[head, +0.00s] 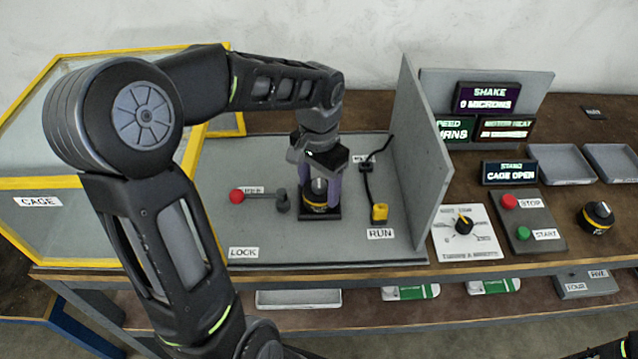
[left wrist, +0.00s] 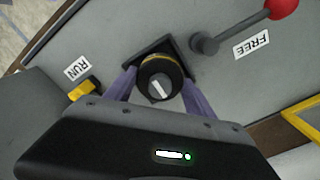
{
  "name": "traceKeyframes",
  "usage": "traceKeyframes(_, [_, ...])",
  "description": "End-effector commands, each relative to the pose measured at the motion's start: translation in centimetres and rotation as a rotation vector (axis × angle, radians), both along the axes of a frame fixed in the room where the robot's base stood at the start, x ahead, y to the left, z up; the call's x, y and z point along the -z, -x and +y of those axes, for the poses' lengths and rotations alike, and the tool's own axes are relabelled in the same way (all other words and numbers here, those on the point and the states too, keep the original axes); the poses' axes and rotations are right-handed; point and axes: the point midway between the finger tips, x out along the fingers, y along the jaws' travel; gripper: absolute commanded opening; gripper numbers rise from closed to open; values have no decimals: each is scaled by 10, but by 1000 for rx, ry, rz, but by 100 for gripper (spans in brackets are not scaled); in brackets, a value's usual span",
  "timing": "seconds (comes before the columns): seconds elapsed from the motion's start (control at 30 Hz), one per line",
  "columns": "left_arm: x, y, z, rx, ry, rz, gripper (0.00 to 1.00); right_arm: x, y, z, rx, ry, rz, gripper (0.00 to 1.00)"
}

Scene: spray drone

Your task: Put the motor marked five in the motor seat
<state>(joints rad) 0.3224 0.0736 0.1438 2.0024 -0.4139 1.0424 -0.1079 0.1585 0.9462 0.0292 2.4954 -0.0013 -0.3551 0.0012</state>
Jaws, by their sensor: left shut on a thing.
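My left gripper (head: 319,184) points down at the black square motor seat (head: 305,215) on the grey bench panel. Its purple fingers are shut on a dark round motor (head: 319,205) with a yellow band. In the left wrist view the motor (left wrist: 160,78) shows a grey top with a pale bar, and a finger lies on each side. The motor stands upright at the seat, whose plate (left wrist: 146,50) shows around it. I cannot tell if it is fully seated. No number can be read on it.
A red-knobbed lever (head: 237,196) labelled FREE lies left of the seat; a yellow switch (head: 379,213) by RUN is right. A grey upright wall (head: 408,150) stands farther right. Another yellow-banded black motor (head: 597,217) sits at far right. The cage (head: 28,182) is at left.

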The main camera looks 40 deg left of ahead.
Motion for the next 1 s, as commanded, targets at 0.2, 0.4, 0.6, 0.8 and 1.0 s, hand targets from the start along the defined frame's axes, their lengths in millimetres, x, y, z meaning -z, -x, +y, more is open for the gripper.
traceKeyframes(0.2, [0, -1, 0, 0, 0, -4, 0, 0, 0, 0, 0, 0, 0, 36])
traceKeyframes(0.4, [4, 0, 0, 0, -1, -2, 64, 2, 0, 0, 0, 0, 0, 36])
traceKeyframes(0.6, [3, 0, 0, 0, -1, -2, 81, 2, 0, 0, 0, 0, 0, 36])
traceKeyframes(0.8, [3, -1, 0, 0, -1, -2, 85, 2, 0, 0, 0, 0, 0, 36])
traceKeyframes(1.0, [-2, -1, 0, 0, -1, -2, 85, -2, 0, 0, 0, 0, 0, 36])
